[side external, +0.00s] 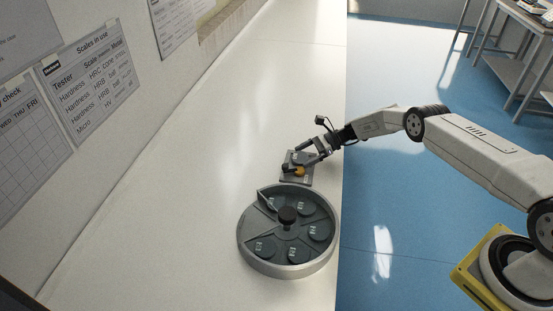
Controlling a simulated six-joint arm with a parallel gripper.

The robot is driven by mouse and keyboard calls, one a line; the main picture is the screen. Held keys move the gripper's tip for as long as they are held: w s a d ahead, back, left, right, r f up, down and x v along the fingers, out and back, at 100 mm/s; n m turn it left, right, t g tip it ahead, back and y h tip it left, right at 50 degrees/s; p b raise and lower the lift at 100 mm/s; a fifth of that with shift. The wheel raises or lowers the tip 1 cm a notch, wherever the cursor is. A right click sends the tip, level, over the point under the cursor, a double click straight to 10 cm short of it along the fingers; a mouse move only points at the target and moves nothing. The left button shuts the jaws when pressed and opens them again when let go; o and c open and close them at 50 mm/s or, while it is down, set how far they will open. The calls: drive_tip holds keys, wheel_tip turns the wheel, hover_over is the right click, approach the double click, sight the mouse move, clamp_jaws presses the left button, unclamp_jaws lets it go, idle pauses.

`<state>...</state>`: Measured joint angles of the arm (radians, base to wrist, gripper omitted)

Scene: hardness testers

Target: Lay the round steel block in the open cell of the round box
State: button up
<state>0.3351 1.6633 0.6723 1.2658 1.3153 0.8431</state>
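The round box (329,255) is a grey drum with a dark central knob (287,215). Dividers split it into wedge-shaped cells, and several dark round blocks with pale marks lie in them. The cell on its left side (256,223) shows no block that I can make out. My gripper (298,164) is low over a small square grey plate just behind the box. A dark round shape, perhaps the steel block, is partly hidden between its fingers. I cannot tell whether the fingers touch or grip anything.
The plate (304,180) lies on a long pale bench (200,220), close to its right edge above a blue floor. The bench is clear to the left of the box and behind the plate. A wall with paper charts (92,78) runs along the left.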

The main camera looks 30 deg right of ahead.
drive_tip(key=shift+a+f, duration=0.1)
drive_tip(key=shift+f, duration=0.05)
drive_tip(key=shift+v, duration=3.95)
drive_tip(key=shift+w, duration=0.15)
